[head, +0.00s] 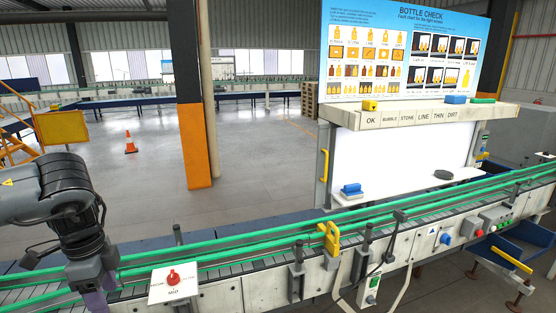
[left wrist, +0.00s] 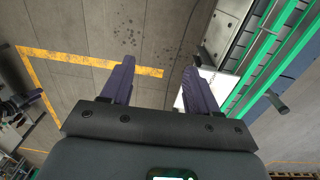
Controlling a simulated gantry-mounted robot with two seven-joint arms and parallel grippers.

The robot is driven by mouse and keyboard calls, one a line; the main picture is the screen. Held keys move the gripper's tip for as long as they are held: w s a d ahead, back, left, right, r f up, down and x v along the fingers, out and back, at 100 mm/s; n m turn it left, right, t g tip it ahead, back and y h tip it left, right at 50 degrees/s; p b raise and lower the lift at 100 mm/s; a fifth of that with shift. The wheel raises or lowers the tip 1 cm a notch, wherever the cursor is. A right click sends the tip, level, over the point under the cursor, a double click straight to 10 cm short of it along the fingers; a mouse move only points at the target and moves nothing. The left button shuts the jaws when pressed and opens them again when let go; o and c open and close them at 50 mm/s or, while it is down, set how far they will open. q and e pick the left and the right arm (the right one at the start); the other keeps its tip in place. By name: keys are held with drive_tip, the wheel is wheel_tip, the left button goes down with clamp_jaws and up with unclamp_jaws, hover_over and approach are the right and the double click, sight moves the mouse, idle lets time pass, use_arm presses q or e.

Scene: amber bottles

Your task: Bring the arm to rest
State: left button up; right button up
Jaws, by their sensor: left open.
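My left gripper (left wrist: 157,88) is open and empty in the left wrist view, its two dark purple fingers apart above the grey floor (left wrist: 90,35). In the head view my left arm comes in from the left, and the left gripper (head: 96,300) points down at the lower left, in front of the conveyor (head: 240,270) and left of the white panel with a red knob (head: 173,280). Its fingertips are partly cut off by the lower edge there. My right gripper shows in neither view.
Green guide rails (head: 280,231) run along the conveyor. A yellow clamp (head: 328,238) and dark posts stand on its near side. A blue bin (head: 520,247) hangs at right.

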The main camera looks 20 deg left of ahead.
use_arm(q)
drive_tip(key=s+d+f+h, duration=0.3)
drive_tip(key=f, duration=0.5)
drive_tip(key=s+d+f+n+h, duration=0.1)
drive_tip(key=s+d+f+h, duration=0.15)
drive_tip(key=f, duration=0.65)
drive_tip(key=s+d+f+h, duration=0.3)
drive_tip(key=d+f, duration=0.1)
drive_tip(key=f, duration=0.4)
drive_tip(key=d+f+n+t+h, duration=0.1)
drive_tip(key=d+f+t, duration=0.25)
drive_tip(key=d, duration=0.55)
drive_tip(key=d+f+n+t+h, duration=0.1)
drive_tip(key=d+f+t, duration=0.1)
drive_tip(key=d+f, duration=0.45)
drive_tip(key=w+d+r+n+t+y, duration=0.5)
drive_tip(key=d+y, duration=0.1)
drive_tip(key=d, duration=0.2)
drive_tip(key=s+a+f+g+y, duration=0.2)
drive_tip(key=s+a+g+y, duration=0.35)
drive_tip(key=s+a, duration=0.2)
wheel_tip(320, 180, up, 29)
drive_tip(key=g+p, duration=0.1)
drive_tip(key=p, duration=2.7)
drive_tip(key=shift+s+d+h+p, duration=0.3)
drive_tip(key=shift+s+h+p, duration=0.05)
drive_tip(key=shift+s+h, duration=0.1)
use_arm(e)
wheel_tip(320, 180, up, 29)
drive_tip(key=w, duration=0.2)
